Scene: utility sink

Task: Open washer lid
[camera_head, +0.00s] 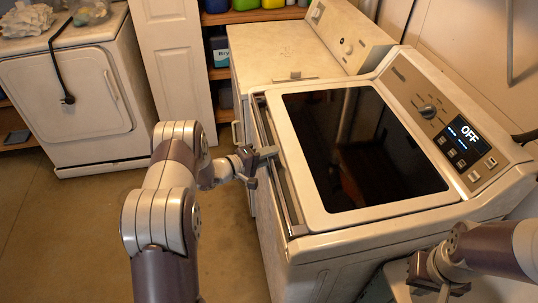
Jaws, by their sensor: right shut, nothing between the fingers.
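The washer (340,228) is white, with a lid (365,150) that has a large dark glass panel in a pale frame. The lid lies down flat on the washer's top. A long handle-like rail (282,185) runs along its front edge. My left gripper (262,162) is at this front edge, near the rail's middle. Whether it touches the rail and how far its fingers are apart cannot be told. My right gripper (438,287) is shut and empty at the lower right, beside the washer's near side and apart from the lid.
The washer's control panel (440,115) has a knob and a display reading OFF. A second white machine (275,50) stands beyond the washer. A white dryer-like unit (75,95) stands at the far left, near a shelf (255,15) with bottles. Floor (55,235) at left is clear.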

